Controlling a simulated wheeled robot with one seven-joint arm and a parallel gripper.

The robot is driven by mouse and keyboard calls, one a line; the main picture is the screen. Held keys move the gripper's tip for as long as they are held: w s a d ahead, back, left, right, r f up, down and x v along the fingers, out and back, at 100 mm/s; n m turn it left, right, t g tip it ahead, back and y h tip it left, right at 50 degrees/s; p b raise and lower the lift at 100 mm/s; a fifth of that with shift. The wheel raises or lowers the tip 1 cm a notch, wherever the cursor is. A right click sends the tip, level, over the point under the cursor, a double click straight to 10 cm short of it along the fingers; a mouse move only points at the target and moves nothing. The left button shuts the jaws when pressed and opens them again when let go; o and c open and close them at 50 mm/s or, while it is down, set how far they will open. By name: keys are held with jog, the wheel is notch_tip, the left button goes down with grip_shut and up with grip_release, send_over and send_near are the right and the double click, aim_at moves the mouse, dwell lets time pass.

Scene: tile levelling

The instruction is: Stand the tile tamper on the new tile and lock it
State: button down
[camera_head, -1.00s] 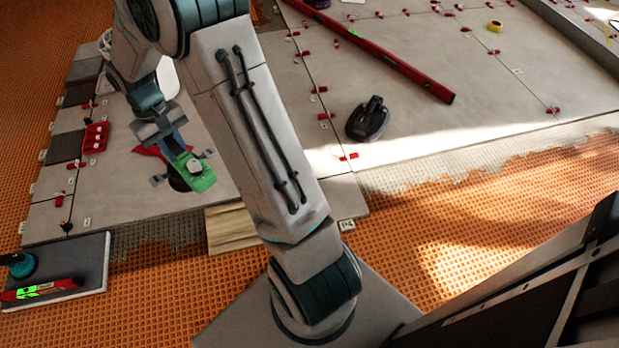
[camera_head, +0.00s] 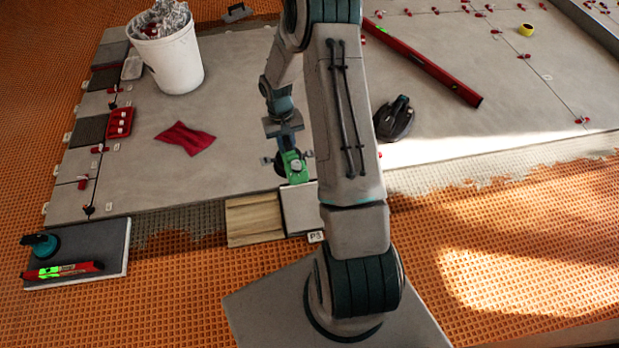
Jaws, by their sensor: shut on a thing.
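My gripper (camera_head: 284,142) is shut on the tile tamper (camera_head: 296,166), a green body with a pale knob on top and a dark round part beneath. It holds the tamper near the front edge of the large grey tile area, just behind a small pale tile (camera_head: 300,205). I cannot tell whether the tamper touches the surface. A separate grey tile (camera_head: 112,262) lies at the lower left on the orange matting, with a teal suction cup (camera_head: 42,245) and a red level with a lit green face (camera_head: 62,271) on it. I cannot tell which is the new tile.
A wooden board (camera_head: 253,220) lies left of the small tile. A red cloth (camera_head: 186,138), a white bucket (camera_head: 172,65), a red tray (camera_head: 120,122), a dark hand tool (camera_head: 395,118) and a long red level (camera_head: 430,65) rest on the tiles.

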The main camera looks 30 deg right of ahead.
jog(key=s+d+f+b, duration=0.2)
jog(key=f, duration=0.9)
jog(key=s+d+f+m+b, duration=0.1)
jog(key=s+d+f+b, duration=0.1)
jog(key=f, duration=0.9)
jog(key=shift+s+d+f+y, duration=0.25)
jog(key=shift+s+d+y, duration=0.05)
jog(key=shift+s+d, duration=0.15)
jog(key=shift+s+f+b, duration=0.1)
jog(key=shift+f+b, duration=0.55)
jog(key=shift+f, duration=0.15)
dwell(1.0)
jog(key=c, duration=1.2)
grip_release()
jog(key=shift+o, duration=0.2)
notch_tip(320, 180, up, 14)
jog(key=w+p, duration=0.2)
jog(key=p, duration=0.3)
jog(key=shift+d, duration=0.25)
